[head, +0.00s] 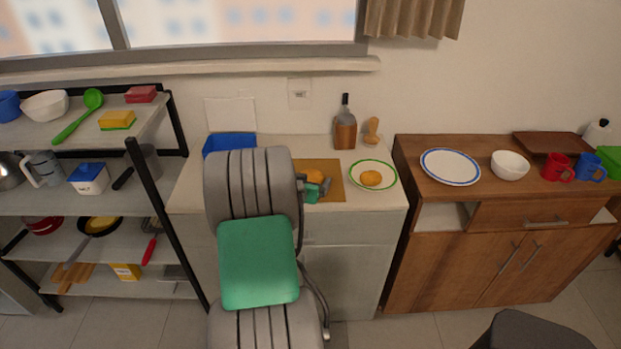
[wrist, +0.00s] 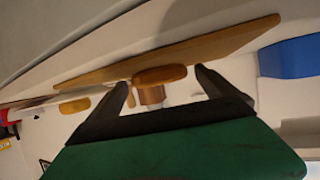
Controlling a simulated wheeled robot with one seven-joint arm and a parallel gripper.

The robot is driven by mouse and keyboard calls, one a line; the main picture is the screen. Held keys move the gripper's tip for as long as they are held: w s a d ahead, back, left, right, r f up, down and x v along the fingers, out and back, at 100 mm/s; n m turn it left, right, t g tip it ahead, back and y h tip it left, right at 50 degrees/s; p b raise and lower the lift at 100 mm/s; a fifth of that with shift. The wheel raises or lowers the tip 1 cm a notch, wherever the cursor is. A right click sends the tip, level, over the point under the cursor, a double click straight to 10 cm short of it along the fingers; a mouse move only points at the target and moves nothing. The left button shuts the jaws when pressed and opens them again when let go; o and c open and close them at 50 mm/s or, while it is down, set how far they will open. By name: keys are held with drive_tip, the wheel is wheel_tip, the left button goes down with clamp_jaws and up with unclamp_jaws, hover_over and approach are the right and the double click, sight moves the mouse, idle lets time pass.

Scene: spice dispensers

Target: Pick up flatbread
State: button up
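One flatbread (head: 312,176), a round orange-yellow piece, lies on the wooden cutting board (head: 333,186) on the white counter. My gripper (head: 317,186) is low over the board, close to this flatbread and partly in front of it. In the wrist view, which looks upside down, my gripper (wrist: 160,79) has its two dark fingers spread apart. The flatbread (wrist: 160,74) shows in the gap between the fingertips, and I see no finger clearly touching it. A second flatbread (head: 371,178) lies on the green-rimmed plate (head: 391,186) to the right; it also shows in the wrist view (wrist: 74,106).
A blue tray (head: 229,141) stands at the counter's back left. A bottle (head: 345,129) and a wooden mill-like item (head: 371,131) stand behind the board. A shelf rack is at left. A brown cabinet (head: 451,251) at right bears a blue-rimmed plate, bowl and mugs.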

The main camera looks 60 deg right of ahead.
drive_tip(key=c, duration=1.4)
drive_tip(key=shift+r, duration=0.15)
